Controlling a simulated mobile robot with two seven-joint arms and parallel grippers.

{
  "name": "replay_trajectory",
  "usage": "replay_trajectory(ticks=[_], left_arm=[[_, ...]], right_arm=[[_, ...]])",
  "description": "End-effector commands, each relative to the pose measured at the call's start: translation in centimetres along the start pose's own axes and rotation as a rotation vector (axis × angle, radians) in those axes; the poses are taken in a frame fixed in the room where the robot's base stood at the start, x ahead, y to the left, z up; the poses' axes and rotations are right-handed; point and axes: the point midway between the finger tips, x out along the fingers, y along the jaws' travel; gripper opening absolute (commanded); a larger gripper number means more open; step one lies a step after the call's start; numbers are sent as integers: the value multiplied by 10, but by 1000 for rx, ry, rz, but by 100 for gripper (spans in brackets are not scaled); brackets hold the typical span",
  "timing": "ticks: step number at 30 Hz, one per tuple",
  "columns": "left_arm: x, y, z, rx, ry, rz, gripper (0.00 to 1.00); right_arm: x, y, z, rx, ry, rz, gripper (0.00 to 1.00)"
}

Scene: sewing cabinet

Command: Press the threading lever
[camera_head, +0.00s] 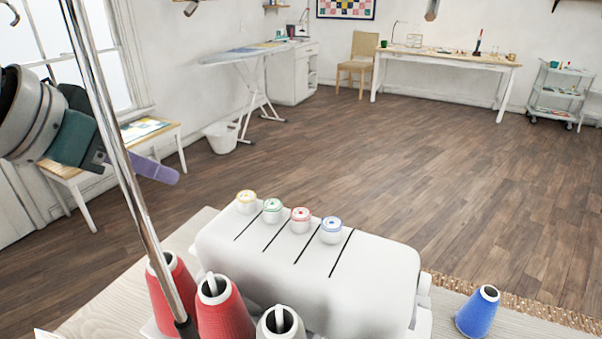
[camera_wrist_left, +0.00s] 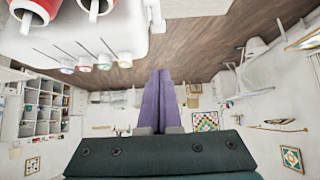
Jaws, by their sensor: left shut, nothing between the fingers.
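A white sewing machine (camera_head: 310,270) stands on the table in front of me, with yellow, green, red and blue dials along its top edge. I cannot make out a threading lever in either view. The machine also shows at the upper left of the left wrist view (camera_wrist_left: 125,22), with its dials below it. My left gripper (camera_head: 172,176) is shut and empty, with purple fingers, in the air to the left of the machine and apart from it. Its fingers lie together in the left wrist view (camera_wrist_left: 160,73). My right gripper is out of view.
A metal pole (camera_head: 118,150) rises between the camera and my left gripper. Red thread cones (camera_head: 224,315) and a white one (camera_head: 281,325) stand before the machine. A blue cone (camera_head: 478,311) is at its right. Open wooden floor (camera_head: 350,150) lies beyond the table.

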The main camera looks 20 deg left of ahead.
Motion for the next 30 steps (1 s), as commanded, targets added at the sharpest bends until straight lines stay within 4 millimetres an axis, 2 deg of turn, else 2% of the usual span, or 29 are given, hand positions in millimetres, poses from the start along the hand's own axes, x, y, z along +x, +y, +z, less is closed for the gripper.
replay_trajectory(ticks=[8,11,22,30], left_arm=[[10,0,0,-4,1,0,0],[24,0,0,-5,3,1,0],[102,1,1,-3,0,1,0],[125,0,26,1,-2,1,0]], right_arm=[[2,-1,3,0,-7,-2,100],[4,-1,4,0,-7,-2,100],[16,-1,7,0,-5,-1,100],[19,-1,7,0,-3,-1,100]])
